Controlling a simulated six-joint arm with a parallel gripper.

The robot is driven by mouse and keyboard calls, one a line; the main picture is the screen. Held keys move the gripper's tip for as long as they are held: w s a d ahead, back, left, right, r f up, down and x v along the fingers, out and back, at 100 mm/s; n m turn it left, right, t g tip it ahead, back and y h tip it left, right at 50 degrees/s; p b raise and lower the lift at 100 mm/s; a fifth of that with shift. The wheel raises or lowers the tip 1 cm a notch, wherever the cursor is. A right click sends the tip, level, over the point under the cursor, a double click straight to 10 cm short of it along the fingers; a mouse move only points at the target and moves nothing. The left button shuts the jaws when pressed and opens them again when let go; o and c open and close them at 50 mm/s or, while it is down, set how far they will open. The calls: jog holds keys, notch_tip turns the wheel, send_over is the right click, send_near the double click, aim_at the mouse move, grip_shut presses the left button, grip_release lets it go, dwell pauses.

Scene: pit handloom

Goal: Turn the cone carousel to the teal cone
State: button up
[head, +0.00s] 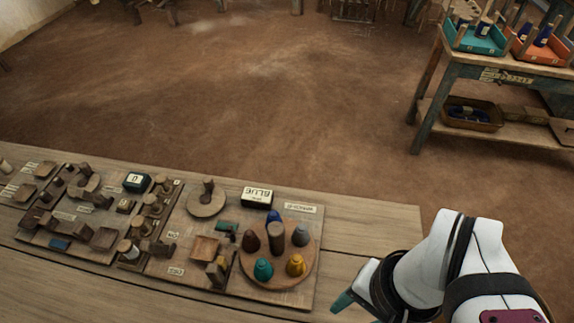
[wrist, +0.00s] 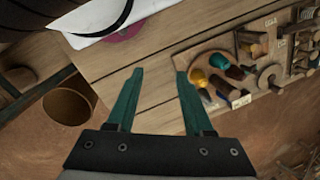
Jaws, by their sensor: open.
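The cone carousel (head: 277,277) is a round wooden disc near the right end of the bench boards. It carries a teal cone (head: 263,269) at its front left, a yellow cone (head: 296,265) at front right, a grey cone (head: 300,236) at right, a blue cone (head: 273,217) at the back and a dark red cone (head: 250,241) at left. A brown post (head: 276,238) stands in its middle. My gripper (head: 345,301) is right of the carousel, apart from it. In the wrist view my gripper (wrist: 159,75) is open and empty, with the yellow cone (wrist: 198,78) beyond its right finger.
A "BLUE" sign block (head: 257,197) stands behind the carousel. Wooden knobs, blocks and a round dial (head: 206,203) crowd the boards to the left. Bare bench top (head: 370,232) lies right of the carousel. A side table (head: 500,70) with trays stands far right.

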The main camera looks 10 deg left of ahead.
jog(key=shift+o, duration=1.4)
jog(key=w+a+r+n, duration=0.2)
jog(key=w+r+n, duration=0.1)
jog(key=w+n, duration=0.2)
jog(key=shift+w+a+n, duration=0.15)
jog(key=shift+w+n, duration=0.15)
jog(key=shift+n, duration=0.6)
notch_tip(320, 180, up, 3)
jog(key=n+h, duration=0.2)
jog(key=n, duration=1.5)
send_over(276, 228)
notch_tip(276, 228, down, 15)
jog(key=shift+f, duration=0.5)
grip_shut()
